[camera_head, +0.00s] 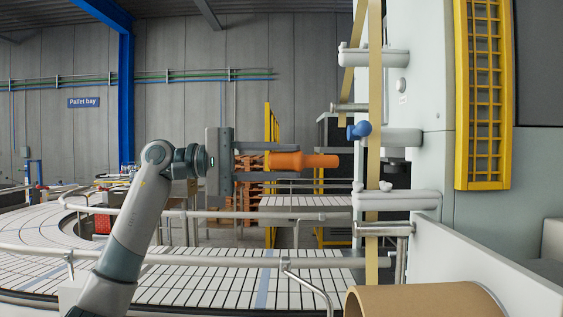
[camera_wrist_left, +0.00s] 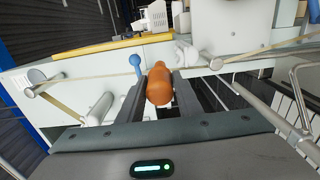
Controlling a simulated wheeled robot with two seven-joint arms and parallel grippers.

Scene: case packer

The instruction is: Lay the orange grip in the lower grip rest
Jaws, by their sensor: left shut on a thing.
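My left gripper (camera_head: 290,162) is shut on the orange grip (camera_head: 318,161). The grip lies level in mid-air, pointing right, its wide free end towards the machine. In the left wrist view the orange grip (camera_wrist_left: 159,88) sits between the two dark fingers. A light horizontal bar with small raised bumps (camera_head: 397,201) is on the machine, lower than the grip and to its right; it looks like the lower grip rest, but I cannot be sure. The grip is apart from it. My right gripper is not in view.
A blue knob (camera_head: 358,130) sticks out near the tan strap (camera_head: 375,90), just above and right of the grip; the wrist view shows it too (camera_wrist_left: 136,62). A cardboard roll (camera_head: 425,300) is at bottom right. A slatted conveyor (camera_head: 220,280) with rails runs below my arm.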

